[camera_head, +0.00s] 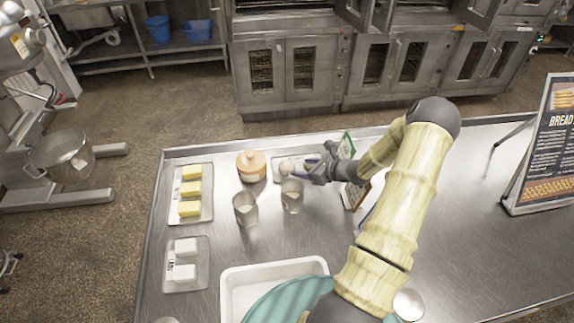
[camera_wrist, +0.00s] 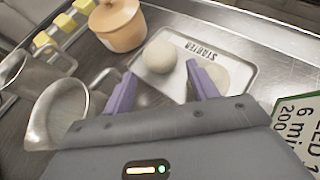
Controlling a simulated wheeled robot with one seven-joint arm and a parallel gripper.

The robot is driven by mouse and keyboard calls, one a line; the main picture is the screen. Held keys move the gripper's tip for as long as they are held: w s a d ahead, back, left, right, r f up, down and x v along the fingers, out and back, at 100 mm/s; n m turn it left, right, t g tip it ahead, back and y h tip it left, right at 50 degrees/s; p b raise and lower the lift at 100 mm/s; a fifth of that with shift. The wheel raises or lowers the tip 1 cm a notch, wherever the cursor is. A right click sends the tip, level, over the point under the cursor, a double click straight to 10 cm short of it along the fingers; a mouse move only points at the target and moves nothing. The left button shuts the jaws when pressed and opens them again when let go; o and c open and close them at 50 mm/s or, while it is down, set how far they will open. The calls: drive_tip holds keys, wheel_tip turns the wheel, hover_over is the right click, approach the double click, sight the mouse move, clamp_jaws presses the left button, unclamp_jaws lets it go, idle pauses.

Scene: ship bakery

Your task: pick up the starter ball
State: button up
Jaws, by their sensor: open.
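The starter ball (camera_wrist: 159,56) is a pale round dough ball on a light tray marked STARTER (camera_wrist: 230,70). In the head view the ball (camera_head: 287,167) sits at the tray's left part, near the far edge of the steel table. My gripper (camera_wrist: 161,82) is open with its two purple fingers apart. The ball is just beyond the fingertips, between their lines, and nothing is held. In the head view my gripper (camera_head: 300,170) reaches in from the right over the tray. A second pale round patch (camera_wrist: 213,72) on the tray is partly hidden by the right finger.
A lidded tan pot (camera_head: 251,166) stands left of the tray. Two metal cups (camera_head: 245,209) (camera_head: 292,196) stand in front. Trays of yellow blocks (camera_head: 190,191) and white blocks (camera_head: 184,262) lie left. A green-edged sign (camera_head: 347,146) stands close right of my gripper. A white bin (camera_head: 310,266) is nearer.

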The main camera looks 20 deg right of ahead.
drive_tip(key=shift+w+a+f, duration=0.25)
drive_tip(key=shift+w+a, duration=0.05)
drive_tip(key=shift+w, duration=0.1)
drive_tip(key=shift+w, duration=0.15)
drive_tip(key=shift+w+a+p, duration=0.2)
drive_tip(key=shift+p, duration=0.3)
drive_tip(key=p+x, duration=0.2)
drive_tip(key=x, duration=0.1)
drive_tip(key=shift+w+a, duration=0.1)
drive_tip(key=shift+w, duration=0.1)
drive_tip(key=shift+w+a+f, duration=0.2)
drive_tip(key=shift+w+f, duration=0.15)
drive_tip(key=shift+w, duration=0.05)
drive_tip(key=c, duration=0.7)
